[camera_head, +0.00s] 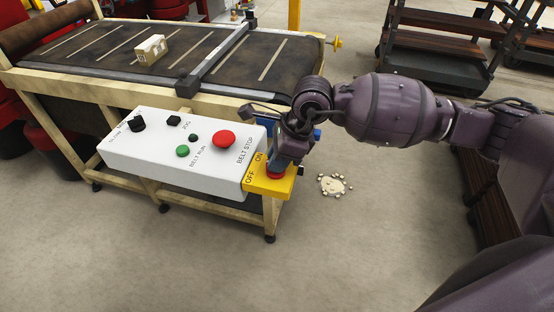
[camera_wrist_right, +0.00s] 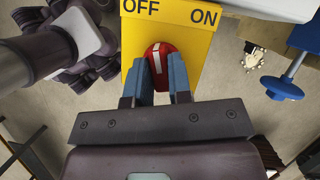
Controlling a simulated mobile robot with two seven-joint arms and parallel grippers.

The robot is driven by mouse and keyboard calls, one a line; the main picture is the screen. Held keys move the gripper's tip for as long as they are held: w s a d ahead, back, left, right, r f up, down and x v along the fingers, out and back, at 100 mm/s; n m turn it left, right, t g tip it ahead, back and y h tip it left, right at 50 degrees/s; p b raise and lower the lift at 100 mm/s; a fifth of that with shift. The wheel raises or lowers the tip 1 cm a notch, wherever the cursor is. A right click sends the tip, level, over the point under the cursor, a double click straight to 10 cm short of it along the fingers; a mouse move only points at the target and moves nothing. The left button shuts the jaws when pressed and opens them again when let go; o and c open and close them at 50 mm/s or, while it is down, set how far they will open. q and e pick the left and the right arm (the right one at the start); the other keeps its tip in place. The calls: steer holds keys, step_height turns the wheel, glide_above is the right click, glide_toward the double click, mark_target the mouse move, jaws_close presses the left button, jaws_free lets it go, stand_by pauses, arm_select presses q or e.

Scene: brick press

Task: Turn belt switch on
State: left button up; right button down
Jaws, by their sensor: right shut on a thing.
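The belt switch is a red rotary knob (camera_head: 275,174) on a yellow plate (camera_head: 258,182) marked OFF and ON, at the right end of the white control box (camera_head: 165,150). My right gripper (camera_head: 284,160) points down at the knob and is shut on it. In the right wrist view the blue fingers (camera_wrist_right: 163,72) stand on either side of the red knob (camera_wrist_right: 158,50), below the OFF and ON lettering. A white mark shows on the knob; its exact setting is hard to tell. My left gripper is not in view.
The box also carries a green button (camera_head: 182,151), a red stop button (camera_head: 224,138) and black knobs. A conveyor belt (camera_head: 110,50) with a pale brick (camera_head: 151,49) lies behind. Crumbs (camera_head: 332,185) lie on the open floor at the right. Dark racks (camera_head: 440,50) stand behind.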

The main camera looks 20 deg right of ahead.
steer(key=m+t, duration=0.1)
steer(key=m, duration=0.2)
steer(key=shift+m+h+b, duration=0.3)
steer(key=shift+m, duration=0.1)
steer(key=m+t, duration=0.1)
steer(key=m, duration=0.1)
steer(key=shift+m+h, duration=0.3)
steer(key=shift+h, duration=0.1)
steer(key=shift+s+a+m+t+h+b, duration=0.1)
steer(key=shift+m+t+h+b, duration=0.25)
steer(key=shift+m, duration=0.65)
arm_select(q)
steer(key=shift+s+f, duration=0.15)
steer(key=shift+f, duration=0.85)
arm_select(e)
steer(key=shift+m+t+h, duration=0.35)
steer(key=shift+m+h, duration=0.4)
steer(key=shift+m, duration=1.35)
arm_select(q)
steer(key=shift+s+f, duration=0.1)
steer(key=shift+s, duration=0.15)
arm_select(e)
steer(key=c, duration=1)
jaws_free()
steer(key=shift+c, duration=0.2)
steer(key=shift+r, duration=0.1)
